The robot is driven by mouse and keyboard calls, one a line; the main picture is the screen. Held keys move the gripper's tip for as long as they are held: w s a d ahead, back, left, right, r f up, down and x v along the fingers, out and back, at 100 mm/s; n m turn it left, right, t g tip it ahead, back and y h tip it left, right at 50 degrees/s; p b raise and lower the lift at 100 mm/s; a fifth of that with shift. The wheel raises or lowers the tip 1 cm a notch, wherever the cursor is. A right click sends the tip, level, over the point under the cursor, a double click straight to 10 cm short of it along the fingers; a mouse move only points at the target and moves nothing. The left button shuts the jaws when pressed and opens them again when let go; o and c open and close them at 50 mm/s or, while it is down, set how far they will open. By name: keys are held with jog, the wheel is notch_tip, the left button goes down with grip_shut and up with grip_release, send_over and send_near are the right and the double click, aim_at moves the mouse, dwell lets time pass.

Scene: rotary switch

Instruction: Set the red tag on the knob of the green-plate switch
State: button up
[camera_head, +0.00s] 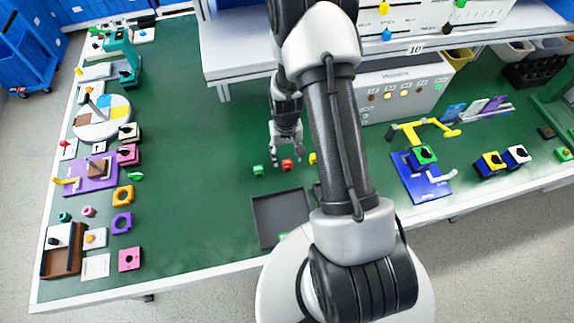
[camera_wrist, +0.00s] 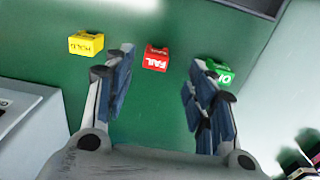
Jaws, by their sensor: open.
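The red tag (camera_head: 287,165) lies on the green table, just below my gripper (camera_head: 286,154) in the head view. In the wrist view the red tag (camera_wrist: 156,59), marked FAIL, shows between and beyond my two spread fingers. My gripper is open and empty. A switch with a green plate (camera_head: 422,157) and a black knob stands on a blue fixture to the right of my arm. Its knob carries no visible tag.
A green tag (camera_wrist: 217,71) and a yellow tag (camera_wrist: 87,43) lie either side of the red one. A dark tray (camera_head: 280,218) is nearer. Yellow and white switches (camera_head: 490,163) stand at right. A grey control box (camera_head: 402,88) is behind my arm. The table left of centre is clear.

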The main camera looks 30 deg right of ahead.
aim_at(287, 162)
jog(key=shift+w+d+f+b, duration=0.15)
jog(key=shift+f+b, duration=0.3)
jog(key=shift+f, duration=1.3)
jog(key=shift+w+d+f+b, duration=0.15)
jog(key=shift+f+b, duration=0.25)
jog(key=shift+f, duration=1.3)
jog(key=shift+c, duration=0.2)
jog(key=c, duration=0.8)
